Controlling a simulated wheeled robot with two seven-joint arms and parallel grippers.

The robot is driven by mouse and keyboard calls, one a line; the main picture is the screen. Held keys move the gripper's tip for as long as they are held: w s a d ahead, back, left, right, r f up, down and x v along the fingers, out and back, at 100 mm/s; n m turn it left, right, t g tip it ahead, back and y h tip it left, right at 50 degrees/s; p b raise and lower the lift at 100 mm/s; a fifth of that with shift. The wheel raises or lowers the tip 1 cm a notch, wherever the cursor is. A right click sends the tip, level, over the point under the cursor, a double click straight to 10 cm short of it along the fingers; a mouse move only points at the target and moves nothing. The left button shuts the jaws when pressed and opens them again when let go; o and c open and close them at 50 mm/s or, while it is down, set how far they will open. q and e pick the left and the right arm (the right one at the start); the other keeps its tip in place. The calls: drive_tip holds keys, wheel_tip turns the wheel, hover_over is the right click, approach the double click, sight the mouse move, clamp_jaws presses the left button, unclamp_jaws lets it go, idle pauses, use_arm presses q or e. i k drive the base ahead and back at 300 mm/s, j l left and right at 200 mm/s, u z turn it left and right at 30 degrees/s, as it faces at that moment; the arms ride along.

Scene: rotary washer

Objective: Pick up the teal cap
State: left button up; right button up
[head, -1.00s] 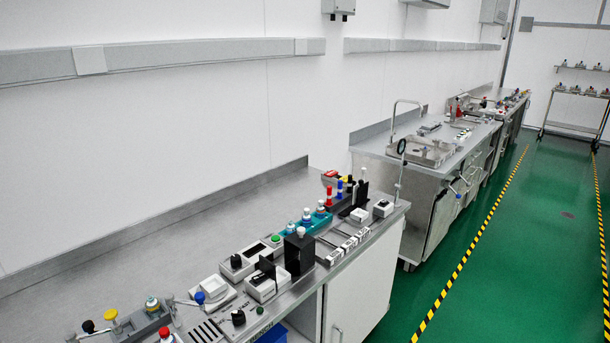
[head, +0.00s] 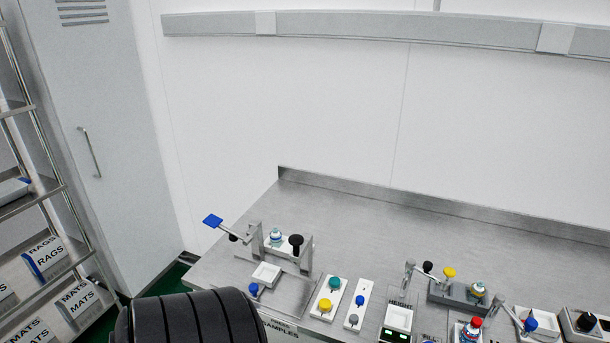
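A round teal cap (head: 335,283) sits on a white plate (head: 319,300) near the front of the steel bench, just behind a yellow cap (head: 325,305). A small bottle with a teal top (head: 276,235) stands further left, in a metal fixture with a blue paddle (head: 213,221). Neither of my grippers shows in the head view, so their positions and states cannot be seen.
A narrow white plate (head: 361,299) with blue and grey pieces lies right of the teal cap. Further right are a height gauge (head: 398,318), a bottle holder (head: 452,295) and a red-capped bottle (head: 471,328). The bench's back (head: 400,225) is clear. A rack (head: 45,190) stands left.

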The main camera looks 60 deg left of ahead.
sight(334, 283)
drive_tip(key=u, duration=1.7)
